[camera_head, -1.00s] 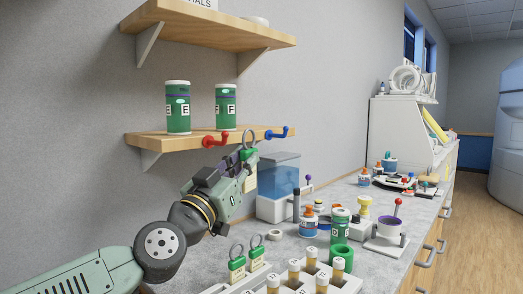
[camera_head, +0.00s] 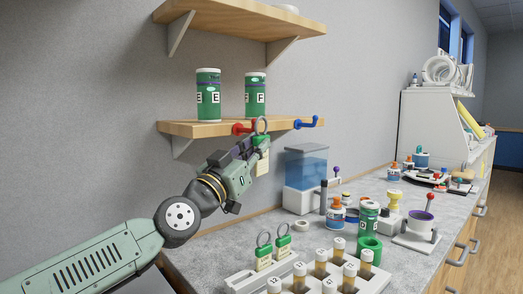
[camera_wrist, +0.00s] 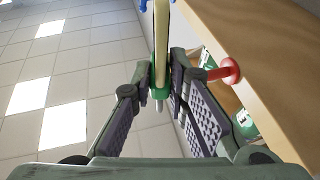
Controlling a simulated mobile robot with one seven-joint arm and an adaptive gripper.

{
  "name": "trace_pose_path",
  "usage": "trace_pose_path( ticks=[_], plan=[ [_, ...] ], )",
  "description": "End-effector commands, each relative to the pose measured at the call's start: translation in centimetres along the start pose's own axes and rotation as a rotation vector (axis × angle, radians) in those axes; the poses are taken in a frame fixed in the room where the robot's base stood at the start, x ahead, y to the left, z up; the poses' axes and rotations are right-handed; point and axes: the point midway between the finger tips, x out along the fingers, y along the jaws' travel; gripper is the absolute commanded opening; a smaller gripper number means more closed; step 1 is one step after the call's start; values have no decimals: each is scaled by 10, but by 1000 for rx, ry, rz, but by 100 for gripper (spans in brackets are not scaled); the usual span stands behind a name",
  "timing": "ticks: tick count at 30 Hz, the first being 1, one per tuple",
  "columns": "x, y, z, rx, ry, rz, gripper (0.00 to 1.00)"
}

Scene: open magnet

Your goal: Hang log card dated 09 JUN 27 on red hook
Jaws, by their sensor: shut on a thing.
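My gripper (camera_head: 254,153) is shut on a log card (camera_head: 263,160) with a green top and a ring. The card is upright below the shelf front, its ring (camera_head: 261,125) just right of the red hook (camera_head: 240,128) in the picture. Whether ring and hook touch I cannot tell. In the wrist view the card (camera_wrist: 161,40) is edge-on between the fingertips (camera_wrist: 160,80), and the red hook (camera_wrist: 228,71) is to the right, apart from the card body. The card's date is unreadable.
The shelf (camera_head: 185,128) carries two green canisters (camera_head: 208,95). A blue hook (camera_head: 308,122) is right of the red one. Two similar ringed cards (camera_head: 264,258) stand in a white holder on the crowded counter.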

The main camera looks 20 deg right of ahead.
Motion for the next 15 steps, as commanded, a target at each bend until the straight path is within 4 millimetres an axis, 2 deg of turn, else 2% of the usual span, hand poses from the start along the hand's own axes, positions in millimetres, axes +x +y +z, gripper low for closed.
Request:
trace_pose_path(
  ticks=[15],
  plan=[
    [6,-33,6,-3,3,-6,0]
  ],
)
